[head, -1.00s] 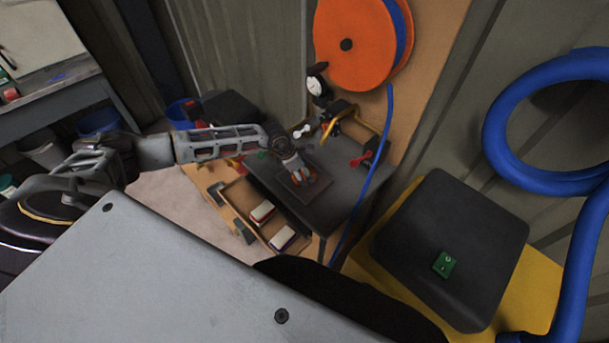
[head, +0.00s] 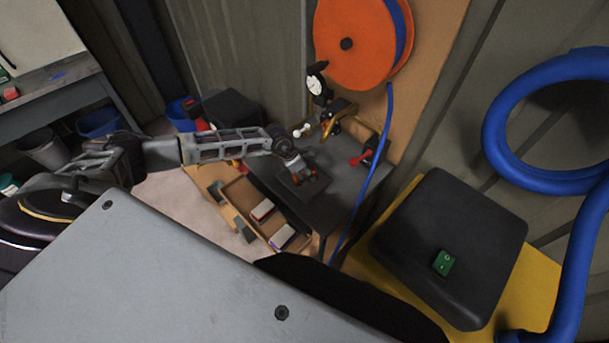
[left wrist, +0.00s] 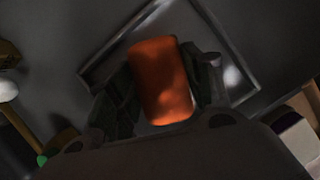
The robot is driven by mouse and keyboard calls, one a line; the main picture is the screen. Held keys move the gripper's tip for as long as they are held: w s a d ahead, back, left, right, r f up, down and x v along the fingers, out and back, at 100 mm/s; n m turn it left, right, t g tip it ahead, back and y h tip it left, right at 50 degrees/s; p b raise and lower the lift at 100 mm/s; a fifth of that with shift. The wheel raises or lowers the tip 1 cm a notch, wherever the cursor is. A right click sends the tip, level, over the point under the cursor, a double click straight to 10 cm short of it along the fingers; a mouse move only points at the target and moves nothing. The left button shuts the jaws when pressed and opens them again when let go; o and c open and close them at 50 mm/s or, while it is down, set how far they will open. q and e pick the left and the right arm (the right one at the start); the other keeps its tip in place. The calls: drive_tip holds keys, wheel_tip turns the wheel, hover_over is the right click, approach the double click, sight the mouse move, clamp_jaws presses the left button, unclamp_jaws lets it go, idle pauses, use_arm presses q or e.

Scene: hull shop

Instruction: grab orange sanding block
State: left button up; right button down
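The orange sanding block (left wrist: 161,82) shows in the left wrist view, between the two dark fingers of my left gripper (left wrist: 160,88). Both fingers lie close along its sides; I cannot tell whether they press on it. Behind it is a dark square tray with a pale rim (left wrist: 243,98). In the head view my left gripper (head: 303,173) reaches down at this tray (head: 290,196) on the grey bench top, and only small red-orange bits show by the fingers. My right gripper is not in view.
An open wooden drawer (head: 240,212) with pale-topped blocks juts from the front of the bench (head: 335,195). A dial gauge (head: 316,84) and red-handled clamps stand toward the back. A blue hose (head: 372,180) hangs from the orange reel (head: 358,45) past the bench's right side.

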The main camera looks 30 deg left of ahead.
use_arm(q)
drive_tip(key=c, duration=0.6)
drive_tip(key=shift+o, duration=0.2)
drive_tip(key=shift+r, duration=0.1)
drive_tip(key=shift+r, duration=0.45)
wheel_tip(320, 180, up, 8)
drive_tip(key=shift+f+b, duration=0.15)
drive_tip(key=shift+b, duration=0.7)
drive_tip(key=shift+r, duration=0.6)
